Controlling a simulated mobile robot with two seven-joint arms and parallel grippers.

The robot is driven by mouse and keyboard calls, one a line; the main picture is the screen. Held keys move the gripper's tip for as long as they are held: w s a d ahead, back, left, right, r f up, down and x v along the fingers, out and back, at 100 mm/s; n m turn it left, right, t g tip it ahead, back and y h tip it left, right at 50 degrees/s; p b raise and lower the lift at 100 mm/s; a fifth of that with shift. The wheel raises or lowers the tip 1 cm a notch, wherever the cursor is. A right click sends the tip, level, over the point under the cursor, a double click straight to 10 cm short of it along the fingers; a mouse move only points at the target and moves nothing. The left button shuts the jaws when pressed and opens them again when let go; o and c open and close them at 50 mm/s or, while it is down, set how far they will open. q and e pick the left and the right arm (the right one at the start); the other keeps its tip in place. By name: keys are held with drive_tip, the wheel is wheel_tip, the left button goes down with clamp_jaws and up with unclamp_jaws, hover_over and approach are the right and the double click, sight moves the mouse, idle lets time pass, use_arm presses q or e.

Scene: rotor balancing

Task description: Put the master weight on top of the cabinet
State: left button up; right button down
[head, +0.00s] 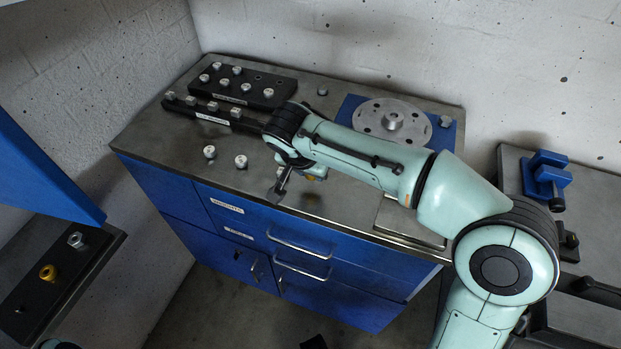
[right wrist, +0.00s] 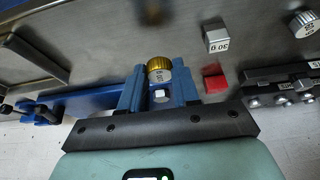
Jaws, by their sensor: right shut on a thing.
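The master weight looks to be the gold-topped weight with a label, seen in the right wrist view (right wrist: 159,66). My right gripper (right wrist: 158,88) is shut on it, one blue finger on each side. In the head view the gripper (head: 297,181) is over the front part of the cabinet's grey top (head: 180,125), and a small patch of gold (head: 316,178) shows beside it. I cannot tell whether the weight touches the top. The cabinet has blue drawers and doors.
Black weight racks (head: 245,85) stand at the back left of the top. Two loose silver weights (head: 240,161) are left of my gripper. A rotor disc (head: 391,118) sits on a blue base at the back right. A square plate (head: 410,222) is at the front right.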

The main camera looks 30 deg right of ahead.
sight(311, 179)
drive_tip(key=shift+f, duration=1.5)
drive_tip(key=shift+f+b, duration=0.1)
drive_tip(key=shift+b, duration=0.2)
drive_tip(key=shift+f, duration=0.15)
drive_tip(key=c, duration=0.8)
unclamp_jaws()
drive_tip(key=shift+r, duration=0.2)
drive_tip(key=shift+r, duration=0.3)
drive_tip(key=p+v, duration=0.2)
drive_tip(key=v, duration=0.9)
drive_tip(key=shift+s+a+r, duration=0.15)
drive_tip(key=shift+a+r, duration=0.05)
drive_tip(key=shift+r, duration=0.05)
